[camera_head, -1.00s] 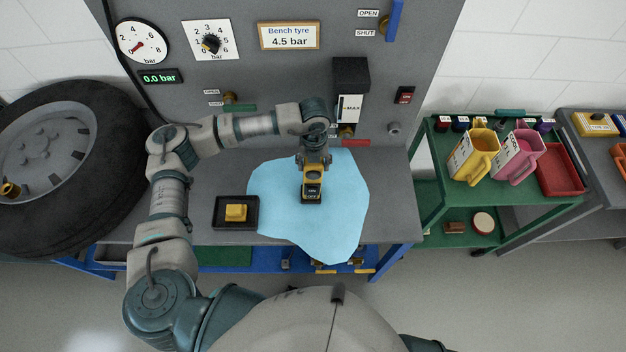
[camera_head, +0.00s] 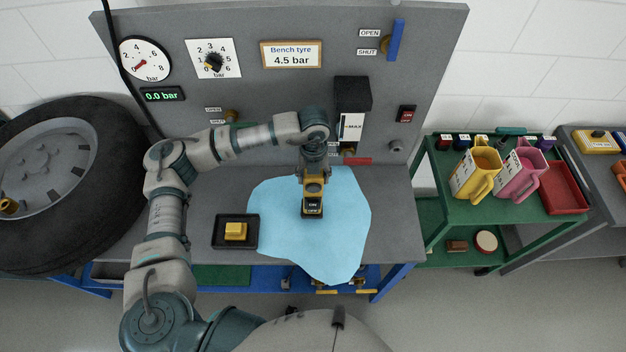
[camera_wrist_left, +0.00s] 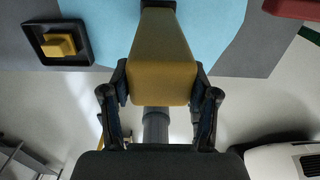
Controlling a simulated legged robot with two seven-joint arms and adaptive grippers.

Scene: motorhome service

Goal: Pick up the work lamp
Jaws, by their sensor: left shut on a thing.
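The work lamp (camera_head: 312,206) is a yellow block with a black labelled end, over the light blue cloth (camera_head: 345,230) on the bench. My left gripper (camera_head: 313,180) comes down on it from above and is shut on its yellow body. In the left wrist view the lamp's yellow body (camera_wrist_left: 162,70) is between the two dark fingers of the gripper (camera_wrist_left: 160,88), one touching each side. Whether the lamp's lower end touches the cloth is hard to tell. My right gripper is not in view.
A black tray (camera_head: 219,243) with a yellow block (camera_head: 235,231) sits left of the cloth. The bench panel (camera_head: 270,95) with gauges and valves rises behind. A tyre (camera_head: 125,150) stands at left. A green trolley (camera_head: 440,205) with jugs stands at right.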

